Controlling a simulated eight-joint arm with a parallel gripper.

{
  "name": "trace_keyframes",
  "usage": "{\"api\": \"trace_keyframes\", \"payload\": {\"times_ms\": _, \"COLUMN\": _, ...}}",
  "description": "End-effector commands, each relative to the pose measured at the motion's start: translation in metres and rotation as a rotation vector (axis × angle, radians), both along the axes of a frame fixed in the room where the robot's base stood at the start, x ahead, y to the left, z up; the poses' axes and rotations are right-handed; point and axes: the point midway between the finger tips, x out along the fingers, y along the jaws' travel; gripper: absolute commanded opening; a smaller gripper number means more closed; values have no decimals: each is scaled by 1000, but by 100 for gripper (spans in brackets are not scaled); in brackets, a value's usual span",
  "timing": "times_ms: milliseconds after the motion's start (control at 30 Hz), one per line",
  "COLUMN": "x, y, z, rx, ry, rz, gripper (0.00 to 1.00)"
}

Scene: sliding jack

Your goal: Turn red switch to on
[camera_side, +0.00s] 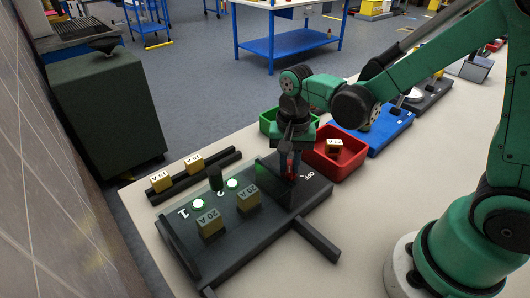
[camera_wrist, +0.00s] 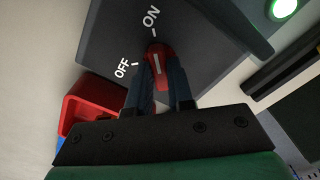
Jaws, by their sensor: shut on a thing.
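The red switch (camera_wrist: 158,53) sits on the dark panel (camera_wrist: 105,40) in the wrist view, with a white line on its top. My gripper (camera_wrist: 160,78) has its two fingers closed around the switch, one on each side. The white line points roughly toward the tick below the ON label (camera_wrist: 152,15); the OFF label (camera_wrist: 123,68) is to the left. In the side view, my gripper (camera_side: 290,168) points down at the right end of the dark panel (camera_side: 265,255). The switch is mostly hidden there by the fingers.
A red bin (camera_side: 350,160) and a green bin (camera_side: 268,122) stand close to my gripper.

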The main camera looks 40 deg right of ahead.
Motion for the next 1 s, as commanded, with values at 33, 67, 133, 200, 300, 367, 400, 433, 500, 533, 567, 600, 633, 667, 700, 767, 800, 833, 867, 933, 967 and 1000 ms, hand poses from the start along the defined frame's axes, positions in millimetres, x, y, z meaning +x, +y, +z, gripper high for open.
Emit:
{"api": "trace_keyframes", "payload": {"times_ms": 33, "x": 0, "y": 0, "z": 0, "rx": -1, "ry": -1, "rz": -2, "gripper": 0}}
{"api": "trace_keyframes", "payload": {"times_ms": 67, "x": 0, "y": 0, "z": 0, "rx": 0, "ry": 0, "rz": -2, "gripper": 0}}
{"api": "trace_keyframes", "payload": {"times_ms": 133, "x": 0, "y": 0, "z": 0, "rx": 0, "ry": 0, "rz": -2, "gripper": 0}}
{"api": "trace_keyframes", "payload": {"times_ms": 200, "x": 0, "y": 0, "z": 0, "rx": 0, "ry": 0, "rz": -2, "gripper": 37}}
{"api": "trace_keyframes", "payload": {"times_ms": 300, "x": 0, "y": 0, "z": 0, "rx": 0, "ry": 0, "rz": -1, "gripper": 49}}
{"api": "trace_keyframes", "payload": {"times_ms": 367, "x": 0, "y": 0, "z": 0, "rx": 0, "ry": 0, "rz": -1, "gripper": 49}}
{"api": "trace_keyframes", "payload": {"times_ms": 400, "x": 0, "y": 0, "z": 0, "rx": 0, "ry": 0, "rz": -1, "gripper": 49}}
{"api": "trace_keyframes", "payload": {"times_ms": 433, "x": 0, "y": 0, "z": 0, "rx": 0, "ry": 0, "rz": -1, "gripper": 49}}
{"api": "trace_keyframes", "payload": {"times_ms": 500, "x": 0, "y": 0, "z": 0, "rx": 0, "ry": 0, "rz": 0, "gripper": 49}}
{"api": "trace_keyframes", "payload": {"times_ms": 533, "x": 0, "y": 0, "z": 0, "rx": 0, "ry": 0, "rz": 0, "gripper": 49}}
{"api": "trace_keyframes", "payload": {"times_ms": 567, "x": 0, "y": 0, "z": 1, "rx": 0, "ry": 0, "rz": 0, "gripper": 49}}
{"api": "trace_keyframes", "payload": {"times_ms": 600, "x": 0, "y": 0, "z": 3, "rx": 0, "ry": 0, "rz": 0, "gripper": 49}}
{"api": "trace_keyframes", "payload": {"times_ms": 633, "x": 0, "y": 0, "z": 4, "rx": 0, "ry": 0, "rz": 0, "gripper": 49}}
{"api": "trace_keyframes", "payload": {"times_ms": 667, "x": 0, "y": 0, "z": 7, "rx": 0, "ry": 0, "rz": 0, "gripper": 49}}
{"api": "trace_keyframes", "payload": {"times_ms": 700, "x": 0, "y": 0, "z": 11, "rx": 0, "ry": 0, "rz": 0, "gripper": 49}}
{"api": "trace_keyframes", "payload": {"times_ms": 767, "x": 0, "y": 0, "z": 18, "rx": 0, "ry": 0, "rz": 0, "gripper": 49}}
{"api": "trace_keyframes", "payload": {"times_ms": 800, "x": 0, "y": 0, "z": 24, "rx": 0, "ry": 0, "rz": 0, "gripper": 49}}
{"api": "trace_keyframes", "payload": {"times_ms": 833, "x": 0, "y": 0, "z": 27, "rx": 0, "ry": 0, "rz": 0, "gripper": 49}}
{"api": "trace_keyframes", "payload": {"times_ms": 867, "x": 0, "y": 0, "z": 31, "rx": 0, "ry": 0, "rz": 0, "gripper": 49}}
{"api": "trace_keyframes", "payload": {"times_ms": 933, "x": 0, "y": 0, "z": 40, "rx": 0, "ry": 0, "rz": 0, "gripper": 49}}
{"api": "trace_keyframes", "payload": {"times_ms": 967, "x": 0, "y": 0, "z": 43, "rx": 0, "ry": 0, "rz": 0, "gripper": 49}}
{"api": "trace_keyframes", "payload": {"times_ms": 1000, "x": 0, "y": 0, "z": 46, "rx": 0, "ry": 0, "rz": -1, "gripper": 49}}
